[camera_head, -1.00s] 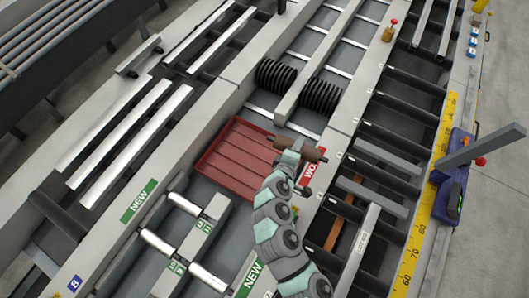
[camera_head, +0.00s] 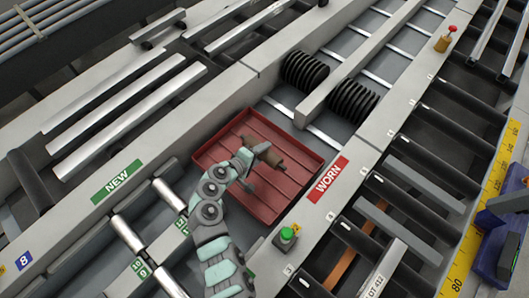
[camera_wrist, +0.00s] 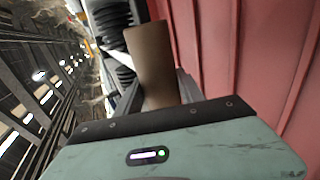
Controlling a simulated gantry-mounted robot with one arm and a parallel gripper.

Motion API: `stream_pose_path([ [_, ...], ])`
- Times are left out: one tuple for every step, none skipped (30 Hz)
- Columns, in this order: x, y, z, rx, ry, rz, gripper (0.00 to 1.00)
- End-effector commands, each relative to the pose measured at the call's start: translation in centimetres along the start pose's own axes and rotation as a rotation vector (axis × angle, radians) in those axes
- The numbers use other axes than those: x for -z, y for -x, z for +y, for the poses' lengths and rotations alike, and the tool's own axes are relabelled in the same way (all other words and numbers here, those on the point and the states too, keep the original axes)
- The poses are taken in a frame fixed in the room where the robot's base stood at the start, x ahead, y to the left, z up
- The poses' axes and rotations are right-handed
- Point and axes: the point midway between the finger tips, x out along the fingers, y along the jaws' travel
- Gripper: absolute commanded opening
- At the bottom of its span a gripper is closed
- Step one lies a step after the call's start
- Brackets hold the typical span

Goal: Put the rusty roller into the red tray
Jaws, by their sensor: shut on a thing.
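The rusty roller (camera_head: 269,157) is a short brown cylinder. My gripper (camera_head: 257,158) is shut on it and holds it over the red tray (camera_head: 229,131) in the head view. The tray is a shallow ribbed box lying between the NEW and WORN labels, with no other thing seen in it. The wrist view shows the brown roller (camera_wrist: 152,62) in the jaws, with the red tray (camera_wrist: 252,50) to the right. The fingertips are mostly hidden, and the roller's height above the tray floor is hard to tell.
Black ringed rollers (camera_head: 304,72) stand behind the tray. A WORN label (camera_head: 328,180) and a green button (camera_head: 287,235) are on the right-hand rail. Silver rollers (camera_head: 169,195) lie in the left bay. A NEW label (camera_head: 116,182) is on the left rail.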

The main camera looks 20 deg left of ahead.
Motion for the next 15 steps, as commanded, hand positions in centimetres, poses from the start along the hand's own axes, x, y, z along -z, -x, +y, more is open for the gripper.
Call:
stream_pose_path([
  [0.0, -0.4, -0.6, -0.002, 0.0, 0.0, 0.0],
  [0.0, -0.5, -0.8, -0.002, 0.0, 0.0, 0.0],
  [0.0, -0.7, -1.2, -0.002, -0.001, 0.0, 0.0],
  [0.0, -0.9, -1.6, -0.002, -0.001, 0.0, 0.0],
  [0.0, -1.1, -1.9, -0.002, -0.001, 0.0, 0.0],
  [0.0, -1.3, -2.3, -0.002, -0.002, 0.001, 0.0],
  [0.0, -1.5, -2.6, -0.002, -0.002, 0.001, 0.0],
  [0.0, -1.6, -2.9, -0.002, -0.002, 0.001, 0.0],
  [0.0, -1.9, -3.3, -0.002, -0.002, 0.001, 0.0],
  [0.1, -2.0, -3.6, -0.002, -0.002, 0.002, 0.0],
  [0.1, -2.1, -3.8, -0.002, -0.002, 0.002, 0.0],
  [0.1, -2.2, -4.0, -0.002, -0.002, 0.002, 0.0],
  [0.1, -2.3, -4.2, -0.002, -0.002, 0.003, 0.0],
  [0.1, -2.4, -4.2, -0.003, -0.002, 0.003, 0.0],
  [0.1, -2.4, -4.3, -0.003, -0.002, 0.003, 0.0],
])
